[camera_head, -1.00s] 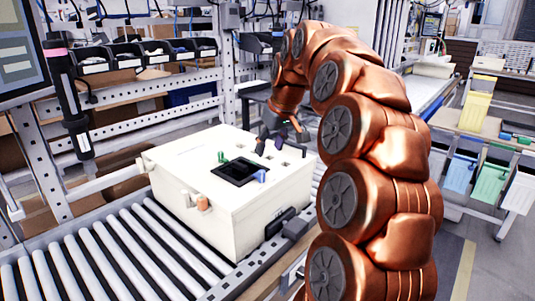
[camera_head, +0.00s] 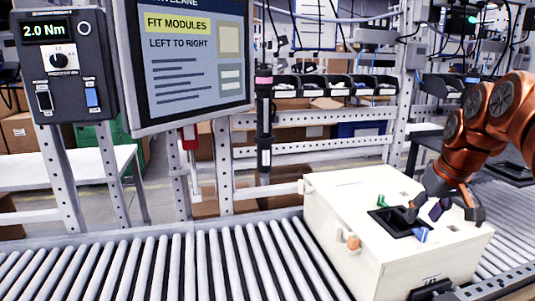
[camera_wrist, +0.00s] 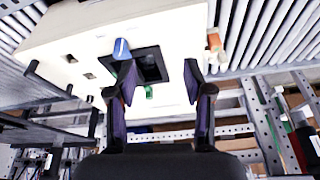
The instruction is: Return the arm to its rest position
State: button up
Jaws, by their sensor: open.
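My gripper (camera_head: 443,208) is on the right of the head view, at the end of my copper-coloured arm. It hangs over the top of a white box (camera_head: 345,200), by a square black recess (camera_head: 385,216). In the wrist view my gripper (camera_wrist: 160,77) has its two dark fingers wide apart, with nothing between them. The recess (camera_wrist: 150,66) shows beyond the fingertips. Whether a fingertip touches the box is hard to tell. Most of my arm is out of the head view.
The box stands on a roller conveyor (camera_head: 190,262); the rollers to its left are bare. Green (camera_head: 381,200), blue (camera_head: 421,235) and orange (camera_head: 353,243) pegs are on it. A dark hanging tool (camera_head: 264,125), a screen (camera_head: 190,60) and a torque controller (camera_head: 62,62) stand behind.

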jog(key=s+a+f+g+p, duration=0.2)
jog(key=s+a, duration=0.4)
jog(key=a, duration=0.2)
jog(key=s+a+f+g+p, duration=0.1)
jog(key=s+a+f, duration=0.1)
jog(key=s, duration=0.6)
jog(key=s+a+f+g+p, duration=0.1)
jog(key=s+a+f+p, duration=0.1)
jog(key=s, duration=0.6)
jog(key=s+a+f+g+p, duration=0.1)
jog(key=s+a+f, duration=0.3)
jog(key=s, duration=0.5)
jog(key=shift+a+f+g+p, duration=0.25)
jog(key=shift+a+g+p, duration=0.05)
jog(key=shift+a+p, duration=0.35)
